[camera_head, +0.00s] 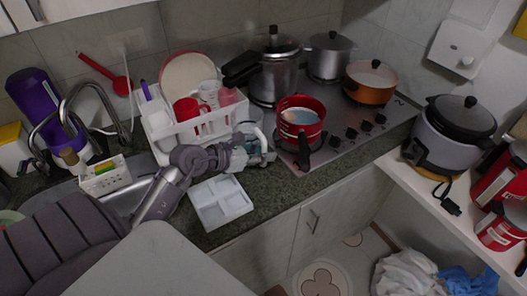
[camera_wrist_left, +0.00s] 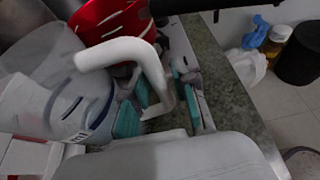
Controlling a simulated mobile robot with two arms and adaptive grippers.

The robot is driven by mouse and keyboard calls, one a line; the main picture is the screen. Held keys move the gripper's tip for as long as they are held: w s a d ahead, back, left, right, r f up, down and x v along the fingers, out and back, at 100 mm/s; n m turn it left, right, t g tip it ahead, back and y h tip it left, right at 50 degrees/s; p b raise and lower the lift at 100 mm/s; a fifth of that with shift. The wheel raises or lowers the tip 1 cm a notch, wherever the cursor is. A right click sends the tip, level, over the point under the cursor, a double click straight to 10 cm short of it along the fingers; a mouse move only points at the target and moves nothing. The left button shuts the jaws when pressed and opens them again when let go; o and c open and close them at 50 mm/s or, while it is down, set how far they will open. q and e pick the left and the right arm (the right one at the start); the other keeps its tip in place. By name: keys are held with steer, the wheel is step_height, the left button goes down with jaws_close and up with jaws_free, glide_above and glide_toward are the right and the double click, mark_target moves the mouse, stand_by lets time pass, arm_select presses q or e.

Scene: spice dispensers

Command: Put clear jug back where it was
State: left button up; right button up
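The clear jug (camera_wrist_left: 62,98), with dark measuring marks and a white handle (camera_wrist_left: 128,52), fills the left of the left wrist view. My left gripper (camera_wrist_left: 165,112) has teal-padded fingers on either side of the lower handle. A gap shows between the handle and the right finger, so the gripper looks open around it. In the head view my left gripper (camera_head: 256,156) is low over the counter, in front of the dish rack and left of the red pot. The jug is mostly hidden behind it there. My right gripper is not in view.
The white dish rack (camera_head: 166,150) holds cups and a plate. The red pot (camera_head: 300,126) sits on the stove (camera_head: 345,128), with its dark handle towards the counter edge. A white divided tray (camera_head: 220,203) lies in front of my gripper.

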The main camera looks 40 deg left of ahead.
arm_select(q)
steer(key=shift+o, duration=0.3)
steer(key=shift+r, duration=0.1)
steer(key=shift+s, duration=0.1)
steer(key=b+v, duration=0.2)
steer(key=v, duration=1)
steer(key=shift+b, duration=0.3)
